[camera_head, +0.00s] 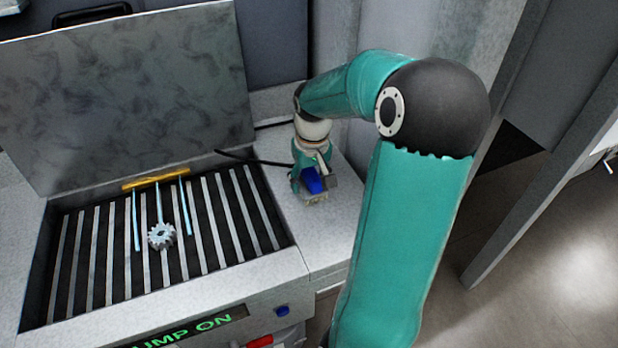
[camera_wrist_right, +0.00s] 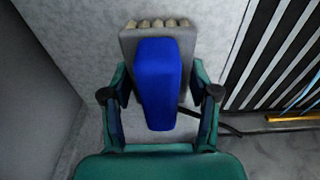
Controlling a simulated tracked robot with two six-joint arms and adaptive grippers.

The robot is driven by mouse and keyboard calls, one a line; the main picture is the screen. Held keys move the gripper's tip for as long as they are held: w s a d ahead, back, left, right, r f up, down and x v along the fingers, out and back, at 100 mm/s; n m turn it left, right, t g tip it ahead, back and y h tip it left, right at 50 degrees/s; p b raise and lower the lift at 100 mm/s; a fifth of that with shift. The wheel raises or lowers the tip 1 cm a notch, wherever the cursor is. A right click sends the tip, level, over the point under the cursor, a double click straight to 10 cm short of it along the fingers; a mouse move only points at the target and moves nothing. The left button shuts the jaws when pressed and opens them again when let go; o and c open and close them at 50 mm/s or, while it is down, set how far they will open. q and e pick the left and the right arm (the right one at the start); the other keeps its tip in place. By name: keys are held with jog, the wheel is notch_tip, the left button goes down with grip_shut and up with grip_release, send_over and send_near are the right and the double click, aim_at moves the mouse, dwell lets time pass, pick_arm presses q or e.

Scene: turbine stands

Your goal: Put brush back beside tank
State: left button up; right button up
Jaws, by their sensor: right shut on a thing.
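The brush has a blue handle (camera_wrist_right: 158,84) and a grey head with pale bristles. In the right wrist view it lies between the fingers of my right gripper (camera_wrist_right: 160,100), which is shut on it. In the head view the blue of the brush (camera_head: 313,180) shows at my right gripper (camera_head: 312,184), low over the grey side ledge right of the tank. I cannot tell whether the brush touches the ledge. The tank (camera_head: 290,262) has a slatted grate, with a grey gear (camera_head: 161,235) on it. My left gripper is not in view.
The tank's lid (camera_head: 125,95) stands open at the back. Thin blue streams fall from a yellow bar (camera_head: 156,180) over the grate. A dark hose (camera_head: 250,159) runs behind my right gripper. The ledge (camera_head: 335,225) has free room in front. A panel reads "UMP ON" (camera_head: 188,330).

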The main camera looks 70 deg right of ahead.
aim_at(311, 170)
jog(key=shift+f+b, duration=0.3)
jog(key=o, duration=1.3)
jog(key=shift+o, duration=0.7)
jog(key=shift+r, duration=0.1)
jog(key=shift+s+a+r+p, duration=0.15)
jog(key=shift+r+p, duration=1.2)
jog(key=shift+r, duration=0.4)
jog(key=shift+s+a+r+p, duration=0.1)
jog(key=shift+a+r+p, duration=0.05)
jog(key=shift+r+p, duration=1.4)
jog(key=shift+r, duration=0.15)
